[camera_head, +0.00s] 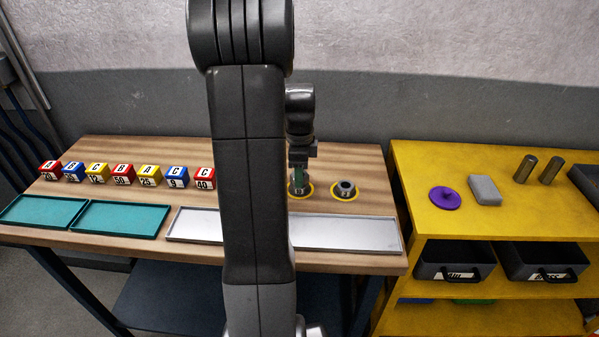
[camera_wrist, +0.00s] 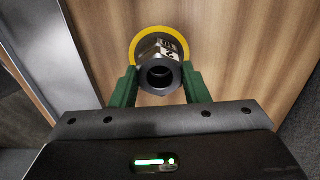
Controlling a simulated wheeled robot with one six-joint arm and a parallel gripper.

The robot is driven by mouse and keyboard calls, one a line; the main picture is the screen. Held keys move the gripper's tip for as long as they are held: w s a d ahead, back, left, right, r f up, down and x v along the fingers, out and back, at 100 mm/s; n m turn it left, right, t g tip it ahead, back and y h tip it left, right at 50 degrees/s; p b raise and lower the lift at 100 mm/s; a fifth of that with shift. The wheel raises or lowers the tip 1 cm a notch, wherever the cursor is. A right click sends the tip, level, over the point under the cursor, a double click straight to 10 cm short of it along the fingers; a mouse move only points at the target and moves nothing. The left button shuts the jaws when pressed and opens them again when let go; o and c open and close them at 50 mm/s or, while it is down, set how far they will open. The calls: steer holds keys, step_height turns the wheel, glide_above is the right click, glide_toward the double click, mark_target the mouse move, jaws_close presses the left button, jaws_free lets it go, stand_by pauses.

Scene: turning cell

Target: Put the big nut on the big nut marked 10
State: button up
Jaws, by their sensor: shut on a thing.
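My gripper (camera_head: 299,172) is over the left of two yellow-ringed spots on the wooden table. In the wrist view my gripper (camera_wrist: 160,82) has its green fingers on both sides of a dark big nut (camera_wrist: 160,78) and is shut on it. A lighter metal nut with a white label (camera_wrist: 170,44) shows just beyond it, inside a yellow ring. It also shows in the head view (camera_head: 300,188), partly hidden by the fingers. Its mark is too small to read surely. I cannot tell whether the two nuts touch. Another labelled nut (camera_head: 345,188) stands in the right ring.
A row of several lettered, numbered blocks (camera_head: 121,174) stands at the left. Two teal trays (camera_head: 118,220) and a long silver tray (camera_head: 345,234) lie along the front edge. A yellow shelf (camera_head: 420,170) at the right holds a purple disc, a grey block and two cylinders.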

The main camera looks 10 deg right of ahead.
steer(key=shift+f, duration=0.2)
steer(key=o, duration=1.1)
step_height(320, 180, up, 12)
steer(key=shift+r, duration=0.1)
